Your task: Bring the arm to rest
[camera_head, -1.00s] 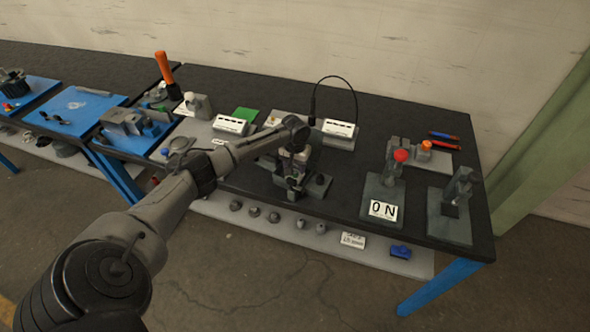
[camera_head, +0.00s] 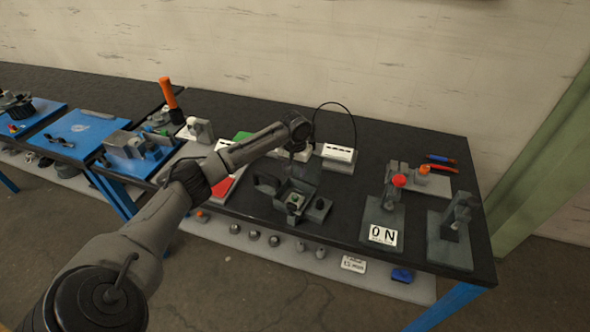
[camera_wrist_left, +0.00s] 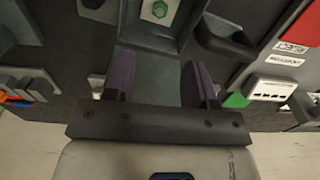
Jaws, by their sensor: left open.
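My left arm comes in from the lower left in the head view and reaches over the black bench. Its wrist end is above the dark grey fixture (camera_head: 297,188), and the gripper below it is mostly hidden or blends with the fixture there. In the left wrist view the two fingers of my left gripper (camera_wrist_left: 158,78) stand apart with nothing between them. A green hexagonal part (camera_wrist_left: 160,9) sits in a light square seat of the fixture beyond the fingertips. The green part also shows in the head view (camera_head: 295,199). My right gripper is in neither view.
A stand with an ON label (camera_head: 383,235) and a red knob (camera_head: 399,181) is to the right. An orange-handled tool (camera_head: 168,92) stands upright at the left. A white box (camera_head: 338,153) with a black cable is behind the fixture. Several small grey parts lie on the lower shelf.

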